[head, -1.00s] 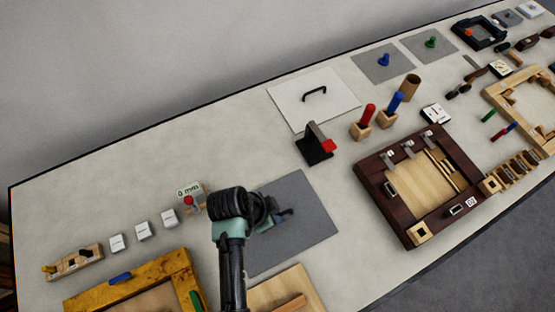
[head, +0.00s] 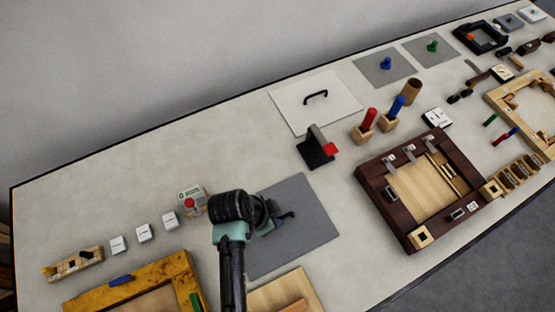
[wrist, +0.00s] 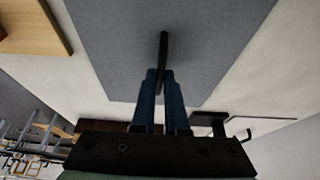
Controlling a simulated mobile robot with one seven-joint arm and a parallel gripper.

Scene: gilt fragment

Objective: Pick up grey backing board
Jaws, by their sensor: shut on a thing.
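The grey backing board (head: 312,205) is a plain dark grey rectangle at the middle of the bench in the head view. It also fills the upper middle of the wrist view (wrist: 110,40). A thin black handle (wrist: 164,48) stands out from it in the wrist view. My gripper (head: 286,215) is over the board, with its blue fingers (wrist: 160,90) shut on that handle. My arm hides the board's left part in the head view. I cannot tell whether the board is clear of the bench.
A black stand with a red part (head: 317,148) is behind the board. A dark wooden frame (head: 375,190) lies to the right. A light wood board (head: 275,297) is just in front, and a small box with a red button (head: 192,200) is left of my gripper.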

